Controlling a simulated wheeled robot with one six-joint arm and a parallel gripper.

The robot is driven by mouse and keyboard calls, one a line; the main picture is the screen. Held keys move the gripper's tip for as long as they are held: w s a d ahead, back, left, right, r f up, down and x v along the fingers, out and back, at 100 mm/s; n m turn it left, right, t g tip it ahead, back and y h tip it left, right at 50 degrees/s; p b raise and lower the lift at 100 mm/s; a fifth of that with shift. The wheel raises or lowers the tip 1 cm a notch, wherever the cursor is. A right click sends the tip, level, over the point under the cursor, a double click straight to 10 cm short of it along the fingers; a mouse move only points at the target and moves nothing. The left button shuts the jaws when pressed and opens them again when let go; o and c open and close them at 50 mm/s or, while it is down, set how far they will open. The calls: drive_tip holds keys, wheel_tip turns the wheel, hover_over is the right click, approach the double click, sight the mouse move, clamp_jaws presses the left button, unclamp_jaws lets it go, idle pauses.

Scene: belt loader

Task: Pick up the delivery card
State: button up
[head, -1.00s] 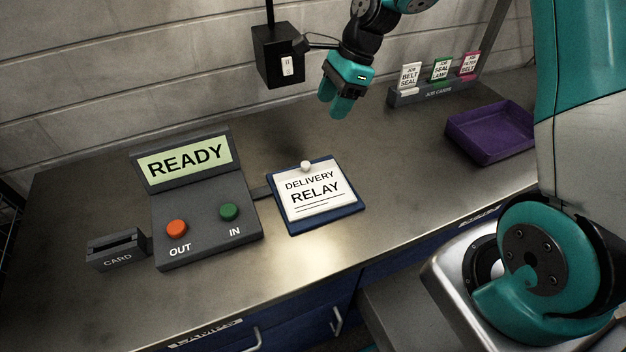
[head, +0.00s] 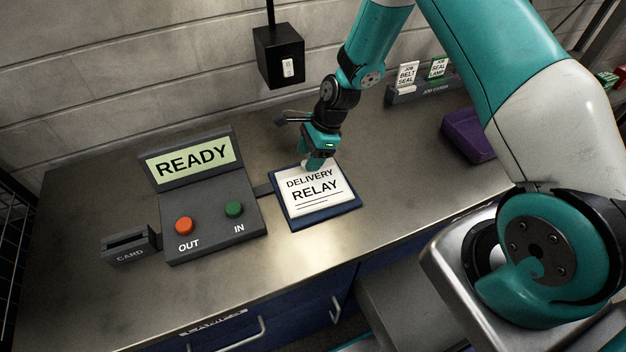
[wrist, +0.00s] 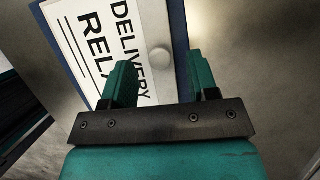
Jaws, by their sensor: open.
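The delivery card (head: 313,194) is white, printed "DELIVERY RELAY", and lies on a blue board (head: 322,213) on the steel counter. A round pale knob (wrist: 159,61) is at the card's top edge in the wrist view; in the head view my gripper mostly hides it. My gripper (head: 315,163) is over the top edge of the card, pointing down. In the wrist view my gripper (wrist: 162,78) is open, its two fingers apart, with the knob just ahead between them. I cannot tell if the fingers touch anything.
Left of the card stands a grey console (head: 208,215) with a READY screen, orange OUT and green IN buttons. A CARD slot box (head: 130,245) is beside it. A job cards rack (head: 428,92) and a purple tray (head: 466,137) are at the right. The counter in front is clear.

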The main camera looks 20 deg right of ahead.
drive_tip(key=shift+x, duration=1)
clamp_jaws()
drive_tip(key=shift+r, duration=0.1)
drive_tip(key=shift+r, duration=0.1)
